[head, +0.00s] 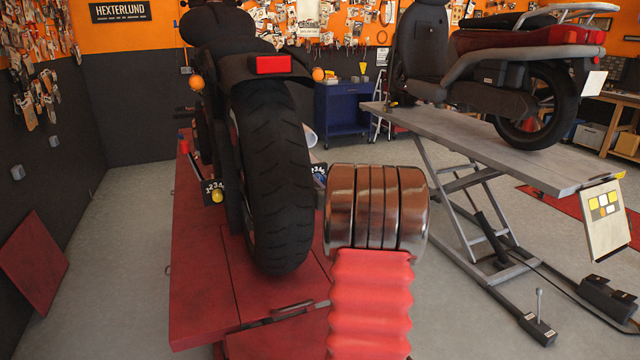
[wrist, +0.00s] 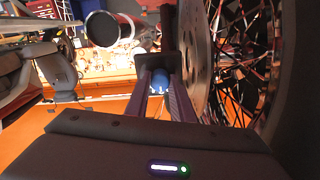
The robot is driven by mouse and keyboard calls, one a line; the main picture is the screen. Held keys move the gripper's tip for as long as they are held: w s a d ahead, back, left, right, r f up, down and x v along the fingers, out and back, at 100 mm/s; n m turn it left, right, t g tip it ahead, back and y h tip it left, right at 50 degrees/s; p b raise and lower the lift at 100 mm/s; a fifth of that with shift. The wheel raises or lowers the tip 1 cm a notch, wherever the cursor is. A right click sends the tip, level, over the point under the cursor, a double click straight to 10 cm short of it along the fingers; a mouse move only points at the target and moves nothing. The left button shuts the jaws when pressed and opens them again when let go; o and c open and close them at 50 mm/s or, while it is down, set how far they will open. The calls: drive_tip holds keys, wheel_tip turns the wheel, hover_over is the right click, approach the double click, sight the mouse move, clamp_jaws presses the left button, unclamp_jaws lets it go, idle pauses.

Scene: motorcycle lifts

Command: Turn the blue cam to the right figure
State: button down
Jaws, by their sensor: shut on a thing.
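The blue cam (wrist: 160,78) sits by the dark square plate (wrist: 148,66) beside the wheel in the wrist view. My gripper (wrist: 160,88) has its two purple fingers on either side of the cam and is shut on it. In the head view part of the blue cam (head: 320,178) shows right of the rear tyre, below a plate with figures (head: 319,168). My gripper is hidden there behind my arm. Which figure the cam points to cannot be read in either view.
The motorcycle's rear tyre (head: 272,180) stands on a red lift (head: 205,285), close left of my arm. A yellow cam (head: 217,196) with a numbered plate is on its left side. A second lift (head: 480,150) with a motorcycle stands to the right. Grey floor lies between.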

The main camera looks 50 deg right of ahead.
drive_tip(key=shift+w+a, duration=0.15)
drive_tip(key=c, duration=1.8)
unclamp_jaws()
drive_tip(key=shift+f, duration=0.1)
drive_tip(key=shift+c, duration=0.2)
drive_tip(key=o, duration=0.3)
drive_tip(key=v, duration=1.3)
drive_tip(key=shift+s, duration=0.4)
